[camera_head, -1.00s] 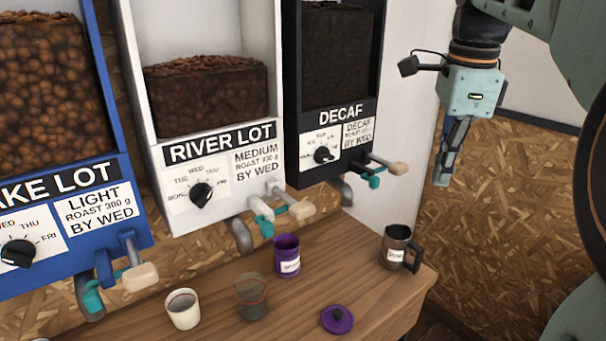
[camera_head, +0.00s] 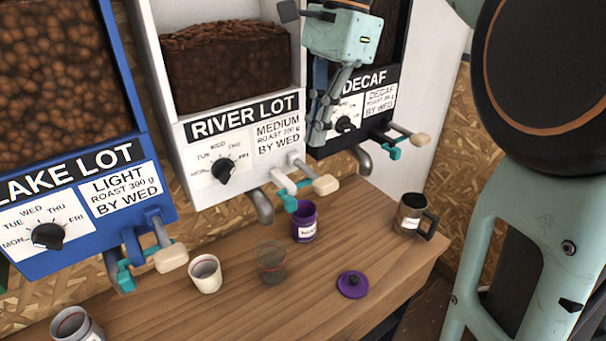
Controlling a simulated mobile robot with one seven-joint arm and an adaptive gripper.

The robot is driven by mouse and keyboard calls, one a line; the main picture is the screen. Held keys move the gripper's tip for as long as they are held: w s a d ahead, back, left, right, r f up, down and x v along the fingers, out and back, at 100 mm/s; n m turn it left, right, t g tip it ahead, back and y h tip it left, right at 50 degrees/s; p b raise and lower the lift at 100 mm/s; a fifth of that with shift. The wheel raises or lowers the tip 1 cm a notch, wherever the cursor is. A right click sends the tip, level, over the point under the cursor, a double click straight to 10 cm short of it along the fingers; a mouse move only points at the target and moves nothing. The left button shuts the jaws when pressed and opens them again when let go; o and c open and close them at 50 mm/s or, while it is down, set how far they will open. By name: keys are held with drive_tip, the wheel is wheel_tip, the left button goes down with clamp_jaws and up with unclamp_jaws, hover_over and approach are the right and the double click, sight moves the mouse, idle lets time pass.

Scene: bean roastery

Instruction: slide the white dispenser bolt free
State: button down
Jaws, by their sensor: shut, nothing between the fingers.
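The white dispenser (camera_head: 180,150) labelled River Lot hangs in the middle, its hopper part full of brown beans. At its lower right are a grey rod with a cream handle (camera_head: 326,185), a white bracket and a teal piece (camera_head: 290,203), which I take to be the bolt. A metal spout (camera_head: 260,207) hangs below. My gripper (camera_head: 320,138) is shut and empty, fingers pointing down.
The blue Lake Lot dispenser (camera_head: 75,180) is at left, the black Decaf dispenser (camera_head: 375,100) at right.

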sight(285, 200)
drive_tip(key=shift+f, duration=0.1)
drive_tip(key=b+x, duration=0.1)
drive_tip(key=x, duration=0.8)
drive_tip(key=shift+f, duration=0.4)
drive_tip(key=shift+s, duration=0.1)
drive_tip(key=s+a, duration=0.2)
drive_tip(key=a, duration=0.1)
drive_tip(key=shift+s+a, duration=0.1)
drive_tip(key=shift+a, duration=0.1)
